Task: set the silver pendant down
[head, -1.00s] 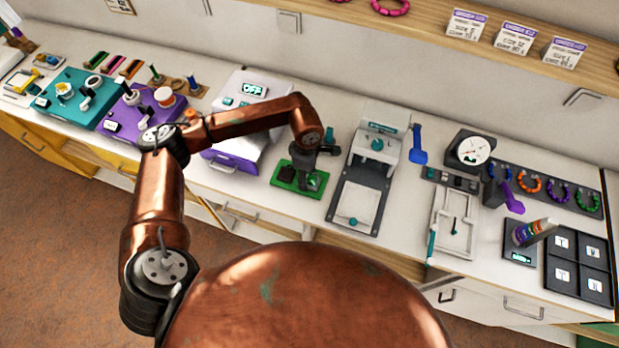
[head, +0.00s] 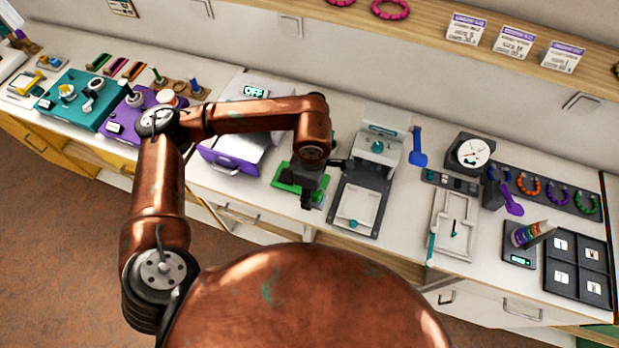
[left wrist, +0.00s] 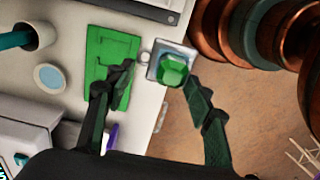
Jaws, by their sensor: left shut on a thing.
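The silver pendant (left wrist: 158,74) is a square silver plate with a faceted green gem and a small ring at its side. My left gripper (left wrist: 160,78) is shut on it, with one dark finger on each side. In the left wrist view it lies past the edge of the green tray (left wrist: 99,48), over the counter's front edge. In the head view my left gripper (head: 308,198) points down at the front of the green tray (head: 285,186). The pendant is hidden there behind the gripper. My right gripper is not in view.
A grey press with a white plate (head: 357,205) stands just right of the gripper. A purple-fronted oven reading OFF (head: 228,160) stands to the left. A white sliding jig (head: 455,222), a scale and a dark sorting tray (head: 549,285) are farther right.

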